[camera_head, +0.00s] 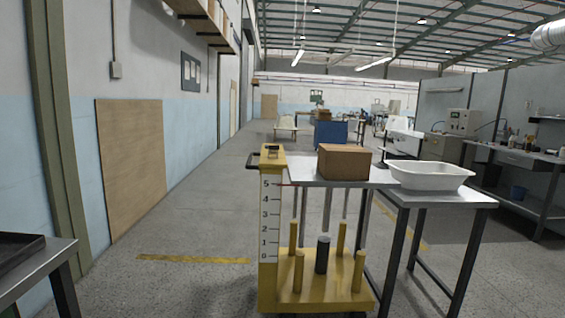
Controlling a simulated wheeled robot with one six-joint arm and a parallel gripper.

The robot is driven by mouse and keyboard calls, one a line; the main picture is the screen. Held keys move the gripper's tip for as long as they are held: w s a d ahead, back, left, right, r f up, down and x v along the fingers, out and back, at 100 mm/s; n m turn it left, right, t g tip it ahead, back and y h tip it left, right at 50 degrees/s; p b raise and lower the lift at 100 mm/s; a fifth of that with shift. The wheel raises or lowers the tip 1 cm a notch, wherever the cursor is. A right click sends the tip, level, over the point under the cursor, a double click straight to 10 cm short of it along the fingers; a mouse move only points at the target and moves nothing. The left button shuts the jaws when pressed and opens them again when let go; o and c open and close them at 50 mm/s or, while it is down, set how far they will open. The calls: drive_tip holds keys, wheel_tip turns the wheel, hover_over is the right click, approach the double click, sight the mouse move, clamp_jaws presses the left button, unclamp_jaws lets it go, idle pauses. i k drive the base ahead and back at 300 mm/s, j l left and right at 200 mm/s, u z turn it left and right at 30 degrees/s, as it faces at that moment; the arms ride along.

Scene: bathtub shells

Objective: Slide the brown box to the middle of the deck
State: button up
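The brown box (344,162) is a closed cardboard-coloured block. It sits upright on a flat grey deck (302,171), near the middle to right of its top, with bare deck to its left. The deck is beside a yellow post (269,220) with a black scale marked 0 to 5, and its edge is near the 5. My gripper is not in view, and nothing touches the box that I can see.
A white tub shell (430,176) stands on a grey table (480,201) at the deck's right. The yellow base (320,291) carries several upright pegs. A dark tray (20,245) is at the lower left. Floor between left wall and post is open.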

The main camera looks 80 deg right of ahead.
sight(345, 161)
drive_tip(key=z, duration=2.75)
